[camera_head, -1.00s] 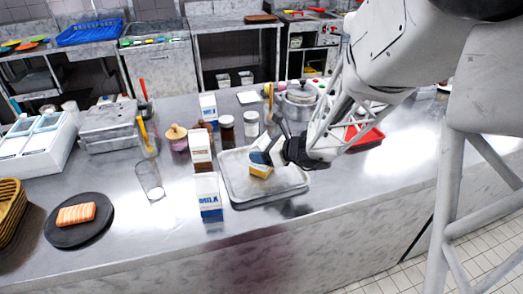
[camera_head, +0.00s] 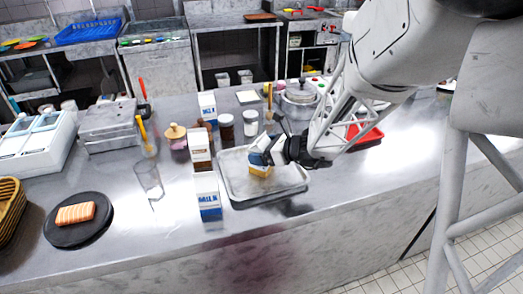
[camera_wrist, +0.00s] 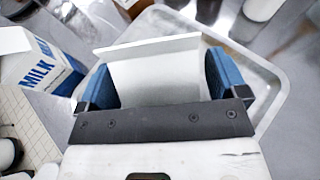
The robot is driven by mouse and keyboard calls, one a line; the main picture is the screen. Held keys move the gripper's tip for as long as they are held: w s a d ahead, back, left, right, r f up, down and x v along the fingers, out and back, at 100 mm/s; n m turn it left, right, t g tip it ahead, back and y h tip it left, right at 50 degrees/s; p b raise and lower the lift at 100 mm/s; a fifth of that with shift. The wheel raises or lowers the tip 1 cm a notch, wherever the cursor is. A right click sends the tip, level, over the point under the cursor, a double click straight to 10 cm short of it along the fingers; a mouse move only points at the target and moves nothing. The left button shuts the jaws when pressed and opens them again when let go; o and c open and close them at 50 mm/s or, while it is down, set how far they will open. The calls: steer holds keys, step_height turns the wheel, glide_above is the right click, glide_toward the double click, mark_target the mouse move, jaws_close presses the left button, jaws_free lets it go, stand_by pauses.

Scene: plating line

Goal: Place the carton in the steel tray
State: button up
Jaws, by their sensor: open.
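A carton with a white top and a yellow lower part (camera_head: 260,171) is in the steel tray (camera_head: 238,187), toward its back. In the wrist view the white face and top ridge of the carton (camera_wrist: 155,75) show between the two blue finger pads. My gripper (camera_head: 263,156) is open, with one finger on each side of the carton. The wrist view also shows my gripper (camera_wrist: 160,82) and the tray rim (camera_wrist: 276,75) beyond it. The carton's base is mostly hidden, so I cannot tell how fully it rests on the tray.
A blue-and-white milk carton (camera_head: 208,197) stands just left of the tray, with a brown-and-white carton (camera_head: 199,150) behind it. Jars (camera_head: 226,127) and a pot (camera_head: 298,98) stand behind the tray. A glass (camera_head: 149,180) and a dark plate (camera_head: 62,232) are farther left.

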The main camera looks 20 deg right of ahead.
steer(key=v, duration=1.1)
steer(key=shift+s+d+r, duration=0.15)
stand_by(0.7)
steer(key=s+a+r+n+g+h, duration=0.2)
steer(key=s+a+r+n+g, duration=0.2)
steer(key=s+a+n+g, duration=0.55)
steer(key=s+r+n+t+h, duration=0.1)
steer(key=s+r+n+h, duration=0.2)
steer(key=n, duration=0.5)
steer(key=s+r+n+t+h, duration=0.1)
steer(key=s+r+n+h, duration=0.2)
steer(key=s+n, duration=0.5)
steer(key=shift+s+a+n+h, duration=0.3)
steer(key=shift+n+h, duration=0.35)
steer(key=shift+h, duration=0.25)
